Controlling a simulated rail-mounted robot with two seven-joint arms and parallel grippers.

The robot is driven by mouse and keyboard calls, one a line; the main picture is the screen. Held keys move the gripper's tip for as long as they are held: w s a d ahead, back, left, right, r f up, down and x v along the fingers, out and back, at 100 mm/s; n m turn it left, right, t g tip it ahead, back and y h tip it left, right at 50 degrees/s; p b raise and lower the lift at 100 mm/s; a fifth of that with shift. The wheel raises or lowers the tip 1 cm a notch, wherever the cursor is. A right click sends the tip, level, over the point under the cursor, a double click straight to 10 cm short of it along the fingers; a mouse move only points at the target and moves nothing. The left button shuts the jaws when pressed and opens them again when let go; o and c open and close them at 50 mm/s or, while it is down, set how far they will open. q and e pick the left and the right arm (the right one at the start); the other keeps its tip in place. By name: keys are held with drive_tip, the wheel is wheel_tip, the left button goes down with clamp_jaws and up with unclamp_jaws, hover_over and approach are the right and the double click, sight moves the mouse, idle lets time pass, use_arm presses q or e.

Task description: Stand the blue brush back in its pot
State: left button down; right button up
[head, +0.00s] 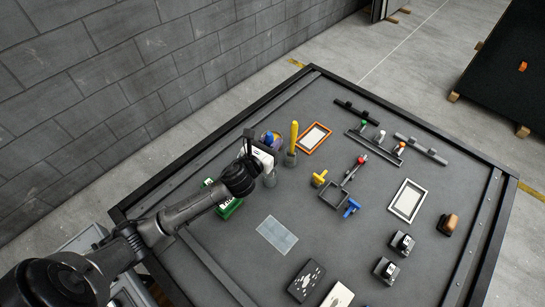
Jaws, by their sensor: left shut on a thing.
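My left gripper (258,155) is shut over the far left part of the bench, beside a small grey pot (270,179). A blue piece (269,137) shows just past its fingers and looks like part of the blue brush; the rest is hidden behind the gripper and wrist. The small size does not show whether the brush touches the pot. My right gripper is not in view.
An orange frame (327,131) lies behind the pots. A green box (230,208) sits under my left forearm. Yellow (319,179) and blue (351,208) handled pieces lie right, by a grey bracket. A clear sheet (277,235) lies in front, with free bench around it.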

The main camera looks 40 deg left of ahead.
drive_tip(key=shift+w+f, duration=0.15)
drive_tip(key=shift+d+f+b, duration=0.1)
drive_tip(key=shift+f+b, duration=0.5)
drive_tip(key=shift+b, duration=0.1)
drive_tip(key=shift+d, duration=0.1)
use_arm(q)
wheel_tip(320, 180, down, 5)
drive_tip(key=shift+r, duration=0.1)
drive_tip(key=c, duration=0.9)
unclamp_jaws()
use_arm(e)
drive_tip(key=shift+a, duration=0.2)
